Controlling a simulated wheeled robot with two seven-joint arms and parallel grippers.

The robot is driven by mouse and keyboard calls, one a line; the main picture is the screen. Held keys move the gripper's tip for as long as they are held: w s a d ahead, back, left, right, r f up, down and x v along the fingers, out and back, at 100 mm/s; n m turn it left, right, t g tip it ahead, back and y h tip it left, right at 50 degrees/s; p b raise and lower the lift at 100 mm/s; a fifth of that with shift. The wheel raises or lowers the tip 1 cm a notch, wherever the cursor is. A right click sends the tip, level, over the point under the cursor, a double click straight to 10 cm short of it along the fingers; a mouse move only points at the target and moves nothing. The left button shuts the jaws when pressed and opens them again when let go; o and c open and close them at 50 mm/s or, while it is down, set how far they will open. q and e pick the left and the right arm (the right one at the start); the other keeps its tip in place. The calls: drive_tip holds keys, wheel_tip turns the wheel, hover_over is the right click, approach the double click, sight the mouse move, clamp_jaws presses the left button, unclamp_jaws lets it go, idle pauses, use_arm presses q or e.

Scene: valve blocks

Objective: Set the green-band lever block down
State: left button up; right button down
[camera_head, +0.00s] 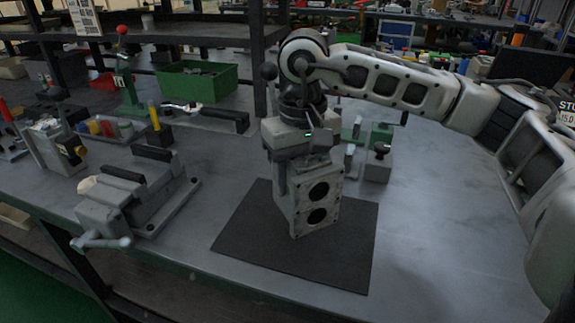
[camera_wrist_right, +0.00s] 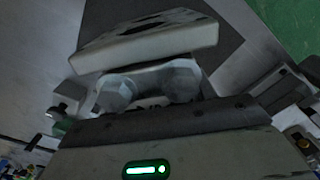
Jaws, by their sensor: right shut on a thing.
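My right gripper (camera_head: 300,160) points down over the dark mat (camera_head: 340,268) and is shut on a grey block (camera_head: 310,205) with two round black ports on its front. The block is upright. Its lower end is over the middle of the mat; I cannot tell whether it touches. In the right wrist view the pale block (camera_wrist_right: 150,45) lies across the gripper, with the dark mat (camera_wrist_right: 232,45) beyond it. No green band shows on the block; its upper part, with any lever, is hidden by the gripper. My left gripper is not in view.
A grey vise (camera_head: 135,200) stands left of the mat. Behind the gripper are a small block with a black knob (camera_head: 378,163) and a green block (camera_head: 381,133). A green bin (camera_head: 197,82) is at the back left. The table right of the mat is clear.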

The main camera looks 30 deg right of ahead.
drive_tip(key=shift+w+d+f, duration=0.1)
drive_tip(key=shift+d+f, duration=0.2)
drive_tip(key=shift+d, duration=0.05)
drive_tip(key=shift+d+f, duration=0.2)
drive_tip(key=shift+f, duration=1.4)
drive_tip(key=shift+f, duration=0.15)
drive_tip(key=c, duration=0.9)
unclamp_jaws()
drive_tip(key=shift+f, duration=0.25)
drive_tip(key=shift+c, duration=0.2)
drive_tip(key=o, duration=0.4)
drive_tip(key=shift+r, duration=0.1)
